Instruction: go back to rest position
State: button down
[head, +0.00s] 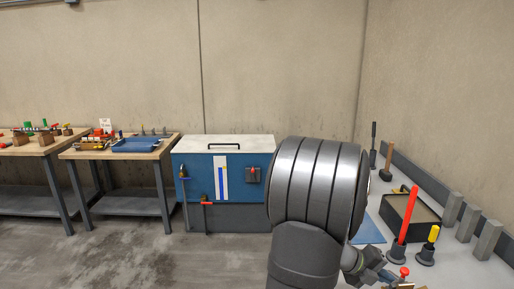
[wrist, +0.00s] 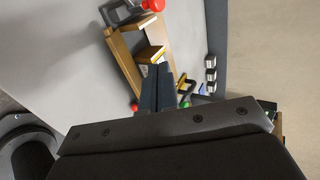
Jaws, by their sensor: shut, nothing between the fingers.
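My gripper (wrist: 158,72) shows in the wrist view as two dark fingers lying side by side, shut with nothing between them. They point over a pale worktop with objects behind the tips. In the head view my gripper (head: 388,277) is small at the lower right, low beside the worktop's near end, partly hidden behind my own grey arm. In the wrist view a tan wooden frame-like object (wrist: 124,60) lies just beyond the fingertips; whether they touch it I cannot tell.
The pale worktop (head: 462,272) on the right holds a dark tray (head: 410,218), a red upright tool (head: 406,218), a yellow-topped tool (head: 430,240), a mallet (head: 387,160) and several grey blocks (head: 488,240). A blue cabinet (head: 195,172) and wooden benches (head: 70,153) stand left. Floor there is clear.

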jog(key=shift+s+a+f+m, duration=0.35)
jog(key=shift+a+m, duration=0.05)
jog(key=shift+m, duration=0.5)
jog(key=shift+s+a+f+m, duration=0.3)
jog(key=shift+a+f+m, duration=0.1)
jog(key=shift+m, duration=0.5)
jog(key=shift+d+r, duration=0.1)
jog(key=d+f+n, duration=0.1)
jog(key=d+f, duration=0.1)
jog(key=d, duration=0.2)
jog(key=w+d+f+n, duration=0.1)
jog(key=d+f, duration=0.1)
jog(key=d, duration=0.2)
jog(key=d+f+n, duration=0.1)
jog(key=d+f, duration=0.1)
jog(key=d, duration=0.3)
jog(key=shift+w+n, duration=0.2)
jog(key=shift+n, duration=0.2)
jog(key=shift+r, duration=0.1)
